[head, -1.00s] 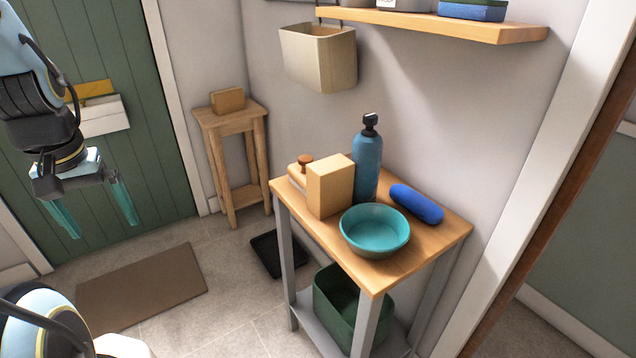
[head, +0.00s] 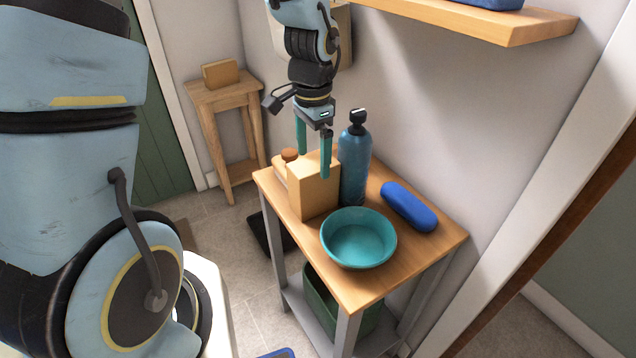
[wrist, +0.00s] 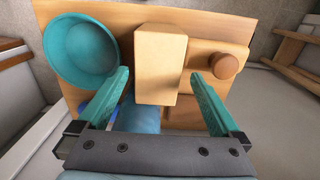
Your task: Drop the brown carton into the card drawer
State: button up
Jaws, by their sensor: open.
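The brown carton (head: 309,190), a plain tan box, stands upright on the wooden bench top, left of the blue bottle. It shows in the middle of the wrist view (wrist: 161,62). My gripper (head: 313,165) points down at the carton's top and is open. In the wrist view my gripper's (wrist: 160,75) two teal fingers lie on either side of the carton, with gaps visible. I cannot tell how far down they reach. No thing in view is clearly the card drawer.
A teal bowl (head: 358,240) stands in front of the carton. The blue bottle (head: 354,165) and a blue case (head: 409,206) are to its right. A low thing with a round brown knob (wrist: 224,66) is beside it. A green bin (head: 323,305) sits below. A shelf (head: 490,26) juts out above.

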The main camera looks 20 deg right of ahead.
aim_at(313, 177)
jog(key=shift+s+f+p, duration=0.15)
jog(key=shift+f+p, duration=0.7)
jog(key=shift+f, duration=2.2)
jog(key=shift+c, duration=0.4)
jog(key=c, duration=1.3)
jog(key=shift+a+r, duration=0.1)
jog(key=shift+a, duration=0.05)
